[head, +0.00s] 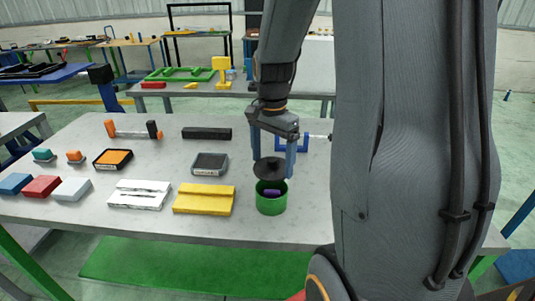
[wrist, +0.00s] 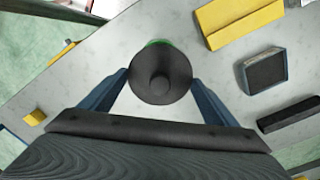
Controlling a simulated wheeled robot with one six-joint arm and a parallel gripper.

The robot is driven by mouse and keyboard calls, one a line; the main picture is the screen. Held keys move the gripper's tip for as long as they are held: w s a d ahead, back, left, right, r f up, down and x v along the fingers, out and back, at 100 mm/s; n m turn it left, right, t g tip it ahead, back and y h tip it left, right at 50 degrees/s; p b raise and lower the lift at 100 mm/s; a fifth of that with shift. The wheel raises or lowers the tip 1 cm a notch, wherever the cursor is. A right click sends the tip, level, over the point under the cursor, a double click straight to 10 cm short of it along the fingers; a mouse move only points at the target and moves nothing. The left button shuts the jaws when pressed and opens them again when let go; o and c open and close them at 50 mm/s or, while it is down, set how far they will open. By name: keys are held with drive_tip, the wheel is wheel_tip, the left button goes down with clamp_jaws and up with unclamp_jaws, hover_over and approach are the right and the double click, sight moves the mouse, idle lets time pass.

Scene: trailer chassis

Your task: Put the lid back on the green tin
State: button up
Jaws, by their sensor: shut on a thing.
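The green tin (head: 271,205) stands open on the grey table, with a purple item (head: 271,192) inside it. My gripper (head: 271,168) is shut on the dark round lid (head: 270,169) and holds it above the tin, slightly toward its back edge. In the wrist view the lid (wrist: 160,77) sits between the two blue fingers of my gripper (wrist: 160,80), its knob facing the camera. It hides nearly all of the tin there; only a thin green edge (wrist: 157,42) shows past it.
A yellow folded block (head: 204,199) lies just left of the tin. A dark grey tray (head: 210,163) and a black bar (head: 206,133) lie behind it. A blue bracket (head: 292,143) stands behind my gripper. The table's front edge runs close before the tin.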

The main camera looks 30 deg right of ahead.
sight(272, 169)
drive_tip(key=shift+f+b, duration=1.8)
drive_tip(key=shift+f, duration=0.15)
drive_tip(key=shift+f+b, duration=0.45)
drive_tip(key=shift+f, duration=0.7)
drive_tip(key=shift+r+p, duration=0.1)
drive_tip(key=shift+p, duration=0.45)
drive_tip(key=shift+f+p, duration=0.2)
drive_tip(key=shift+p, duration=0.25)
idle(0.4)
drive_tip(key=o, duration=1)
drive_tip(key=shift+r, duration=0.1)
